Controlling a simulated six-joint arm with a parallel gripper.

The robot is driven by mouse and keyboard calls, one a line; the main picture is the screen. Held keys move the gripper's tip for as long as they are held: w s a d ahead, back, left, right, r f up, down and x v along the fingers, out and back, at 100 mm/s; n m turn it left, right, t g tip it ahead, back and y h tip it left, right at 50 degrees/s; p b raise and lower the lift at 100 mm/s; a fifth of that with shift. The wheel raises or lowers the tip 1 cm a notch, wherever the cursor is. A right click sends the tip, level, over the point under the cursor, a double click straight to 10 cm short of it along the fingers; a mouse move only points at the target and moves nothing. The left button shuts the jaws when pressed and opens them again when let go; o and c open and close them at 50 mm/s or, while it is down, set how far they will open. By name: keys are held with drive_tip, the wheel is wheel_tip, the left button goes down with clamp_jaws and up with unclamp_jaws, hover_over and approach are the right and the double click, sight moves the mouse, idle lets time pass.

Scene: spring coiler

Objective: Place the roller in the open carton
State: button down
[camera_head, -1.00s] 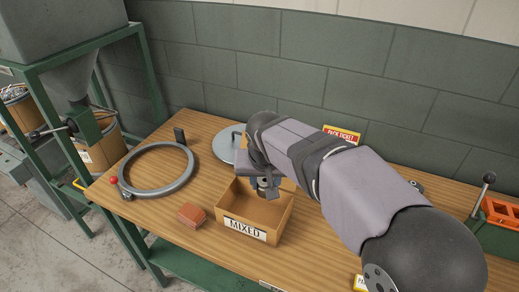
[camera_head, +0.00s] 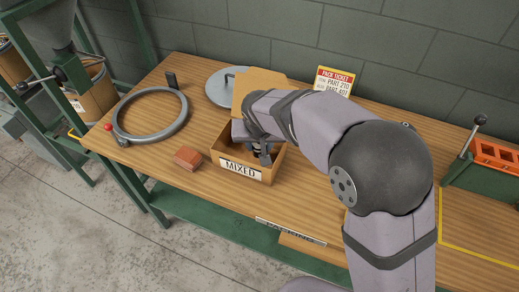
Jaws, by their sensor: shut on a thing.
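The open carton (camera_head: 248,178), a brown box labelled MIXED, stands on the wooden bench with its back flap (camera_head: 262,82) raised. My gripper (camera_head: 264,157) points down inside the carton's opening, toward its right side. It is shut on a small, dark grey piece, which I take to be the roller; the fingers and the carton walls hide most of it. I cannot tell whether the piece touches the carton floor.
A reddish-brown block (camera_head: 188,158) lies just left of the carton. A grey ring (camera_head: 150,115) and a round metal lid (camera_head: 222,88) lie farther back. A pack ticket (camera_head: 335,80) stands behind my arm. An orange rack (camera_head: 495,155) is at the right.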

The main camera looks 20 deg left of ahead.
sight(260, 149)
drive_tip(key=shift+f+p, duration=0.3)
drive_tip(key=shift+f, duration=1.55)
drive_tip(key=shift+f, duration=0.1)
drive_tip(key=c, duration=1.2)
unclamp_jaws()
drive_tip(key=shift+s+r, duration=0.1)
drive_tip(key=shift+r, duration=0.3)
drive_tip(key=b+v, duration=0.1)
drive_tip(key=v, duration=1)
drive_tip(key=shift+s+r+b, duration=0.1)
drive_tip(key=shift+r+b, duration=0.1)
drive_tip(key=shift+b, duration=0.2)
drive_tip(key=shift+d, duration=0.1)
